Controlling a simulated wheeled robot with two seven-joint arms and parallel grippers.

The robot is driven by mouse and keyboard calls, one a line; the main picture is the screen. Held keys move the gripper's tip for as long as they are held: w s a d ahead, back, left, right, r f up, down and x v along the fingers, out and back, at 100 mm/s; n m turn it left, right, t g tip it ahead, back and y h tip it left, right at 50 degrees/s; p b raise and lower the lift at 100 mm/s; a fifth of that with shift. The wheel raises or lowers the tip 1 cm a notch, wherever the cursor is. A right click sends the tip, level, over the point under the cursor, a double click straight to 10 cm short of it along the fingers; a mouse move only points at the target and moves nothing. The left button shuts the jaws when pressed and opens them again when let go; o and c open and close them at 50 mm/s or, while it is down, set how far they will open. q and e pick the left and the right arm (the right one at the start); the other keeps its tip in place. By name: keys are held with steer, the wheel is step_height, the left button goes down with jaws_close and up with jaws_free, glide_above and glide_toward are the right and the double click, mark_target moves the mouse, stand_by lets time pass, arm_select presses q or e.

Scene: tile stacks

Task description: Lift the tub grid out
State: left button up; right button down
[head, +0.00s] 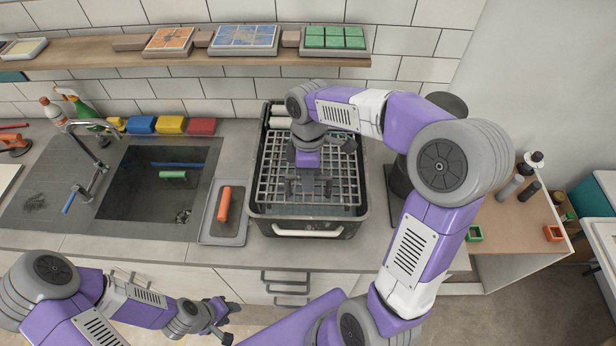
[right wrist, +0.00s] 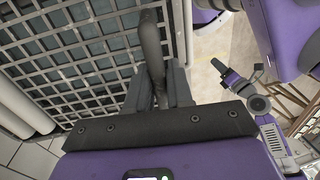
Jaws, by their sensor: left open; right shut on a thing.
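The tub grid (head: 270,184), a grey metal lattice, lies level inside the dark tub (head: 258,226) at the middle of the counter. I cannot tell whether it rests on the tub or is slightly raised. My right gripper (head: 308,186) reaches down over the grid's middle-right part and is shut on its dark upright handle. The right wrist view shows this handle (right wrist: 151,48) between the fingers (right wrist: 160,90), with the lattice (right wrist: 85,65) beside it. The fingers hide part of the grid. My left gripper (head: 228,312) is open and empty, low in front of the counter.
Pale rollers (head: 279,121) lie at the tub's back left. A tray (head: 226,240) with an orange-handled tool (head: 224,204) stands close left of the tub, beside the sink (head: 150,208). A shelf (head: 180,60) with tile sets runs above. A dark cylinder (head: 400,178) stands right of the tub.

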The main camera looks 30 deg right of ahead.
step_height(320, 180, up, 2)
steer(key=shift+r+p, duration=0.1)
steer(key=shift+p, duration=0.5)
steer(key=shift+s+a+b, duration=0.3)
steer(key=shift+s, duration=0.15)
steer(key=shift+s+a+b, duration=0.2)
steer(key=shift+s+a, duration=0.25)
steer(key=shift+s, duration=0.25)
steer(key=shift+s+a+b, duration=0.15)
steer(key=shift+s+a, duration=0.25)
steer(key=shift+s, duration=0.25)
steer(key=shift+s+a+b, duration=0.2)
steer(key=shift+s+a, duration=0.25)
steer(key=shift+s, duration=0.25)
